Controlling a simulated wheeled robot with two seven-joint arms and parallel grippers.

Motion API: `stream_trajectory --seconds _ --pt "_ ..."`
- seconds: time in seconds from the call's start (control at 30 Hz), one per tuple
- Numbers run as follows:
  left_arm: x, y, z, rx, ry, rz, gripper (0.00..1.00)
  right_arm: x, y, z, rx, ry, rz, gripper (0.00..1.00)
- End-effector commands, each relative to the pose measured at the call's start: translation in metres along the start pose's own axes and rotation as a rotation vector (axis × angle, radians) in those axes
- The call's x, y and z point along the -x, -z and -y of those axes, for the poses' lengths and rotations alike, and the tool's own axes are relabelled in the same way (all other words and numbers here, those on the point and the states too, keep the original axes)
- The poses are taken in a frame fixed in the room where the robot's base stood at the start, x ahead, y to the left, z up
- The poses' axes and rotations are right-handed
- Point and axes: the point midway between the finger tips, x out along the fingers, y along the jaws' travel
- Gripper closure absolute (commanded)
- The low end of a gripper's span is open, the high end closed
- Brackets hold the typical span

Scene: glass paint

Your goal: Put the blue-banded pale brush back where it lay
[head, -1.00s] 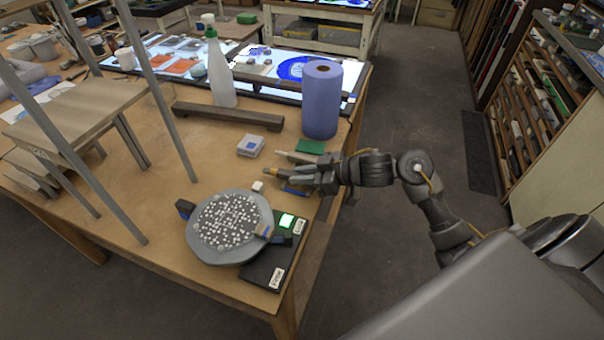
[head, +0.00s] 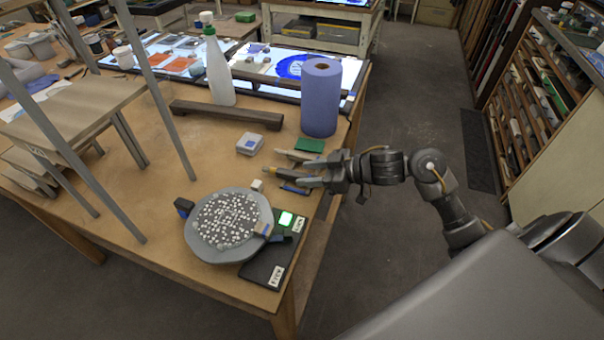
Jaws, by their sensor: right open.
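My right gripper (head: 308,178) reaches in from the right, low over the table's right edge, with its jaws apart. Several slim tools lie at its fingertips. One has a tan end (head: 273,172) and runs toward the fingers. A dark tool with a blue part (head: 294,190) lies just below it, and a pale stick (head: 297,155) lies above. They are too small for me to tell which is the blue-banded pale brush; the fingers partly hide them. My left gripper is not in view.
A purple roll (head: 321,100), green pad (head: 309,145), small pale box (head: 250,144), dark wooden bar (head: 225,113) and white bottle (head: 218,75) stand around. Metal posts rise at left.

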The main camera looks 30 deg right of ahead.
Motion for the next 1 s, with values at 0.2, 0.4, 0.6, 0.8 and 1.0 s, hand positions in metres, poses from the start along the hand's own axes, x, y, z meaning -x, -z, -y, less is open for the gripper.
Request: stream_trajectory --seconds 0.2,0.4,0.6,0.8,1.0 --pt "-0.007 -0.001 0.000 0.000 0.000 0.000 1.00 0.045 -0.003 -0.001 0.002 -0.003 0.004 0.55" --pt "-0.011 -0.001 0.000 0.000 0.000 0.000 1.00 0.072 -0.002 -0.001 0.000 -0.001 0.002 0.55" --pt "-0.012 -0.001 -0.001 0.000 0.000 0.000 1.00 0.081 0.000 0.000 0.000 0.000 0.000 0.55" --pt "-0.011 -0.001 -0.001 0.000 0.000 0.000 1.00 0.082 0.000 0.000 0.000 0.000 -0.001 0.55" --pt "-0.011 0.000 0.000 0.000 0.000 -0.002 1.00 0.081 0.000 0.000 0.000 0.001 0.000 0.55"
